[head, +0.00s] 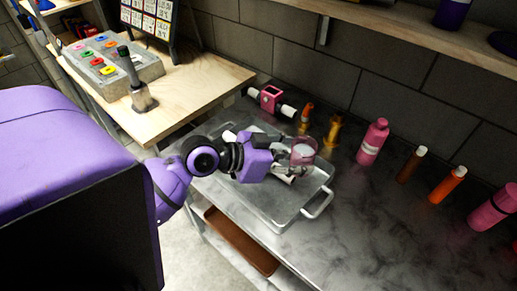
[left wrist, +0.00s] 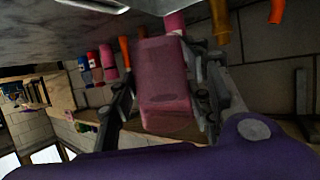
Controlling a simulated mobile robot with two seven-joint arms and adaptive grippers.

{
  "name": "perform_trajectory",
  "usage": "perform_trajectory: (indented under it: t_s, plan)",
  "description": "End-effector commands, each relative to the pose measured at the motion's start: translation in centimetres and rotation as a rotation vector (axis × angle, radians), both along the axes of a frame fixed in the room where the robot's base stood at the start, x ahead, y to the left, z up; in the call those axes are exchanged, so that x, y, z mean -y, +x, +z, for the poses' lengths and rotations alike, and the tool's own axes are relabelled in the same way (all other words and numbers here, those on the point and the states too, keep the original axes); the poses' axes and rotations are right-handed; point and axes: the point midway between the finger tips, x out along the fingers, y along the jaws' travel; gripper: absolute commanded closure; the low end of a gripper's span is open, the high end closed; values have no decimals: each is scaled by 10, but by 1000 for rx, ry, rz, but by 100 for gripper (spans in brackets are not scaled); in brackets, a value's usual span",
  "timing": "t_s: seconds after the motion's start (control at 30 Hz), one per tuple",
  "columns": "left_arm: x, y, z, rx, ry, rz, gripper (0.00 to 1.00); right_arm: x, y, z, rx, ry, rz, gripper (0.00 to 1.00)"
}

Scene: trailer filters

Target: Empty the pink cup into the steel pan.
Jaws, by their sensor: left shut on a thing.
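The pink cup (head: 304,146) is see-through, with something pale showing inside it. In the head view it looks about upright, above the right part of the steel pan (head: 262,212). My left gripper (head: 290,157) is shut on the cup. In the left wrist view the cup (left wrist: 165,85) sits between the two fingers. The pan is a shallow grey tray with a metal handle (head: 319,204) at its right end. My left gripper and arm hide much of the pan's inside. My right gripper is not in view.
Behind the pan stand a pink square-holed block (head: 270,98), an orange bottle (head: 306,114) and a yellow item (head: 333,131). A pink bottle (head: 373,143) and further bottles stand to the right. The dark counter (head: 390,235) is clear in front.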

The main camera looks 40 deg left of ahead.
Motion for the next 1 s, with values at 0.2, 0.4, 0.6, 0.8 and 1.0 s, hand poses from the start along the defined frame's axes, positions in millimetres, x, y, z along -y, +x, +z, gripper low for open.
perform_trajectory:
  t_s: [0.2,0.4,0.6,0.8,1.0]
  plan:
    - [-9,7,-15,9,-11,198,87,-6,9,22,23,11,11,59]
    - [-9,8,-26,9,-15,348,87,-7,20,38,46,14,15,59]
    - [-2,7,-29,9,-15,460,87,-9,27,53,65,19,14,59]
    - [5,5,-29,5,-12,526,87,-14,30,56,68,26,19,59]
    - [8,4,-31,0,-9,546,86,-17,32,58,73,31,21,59]
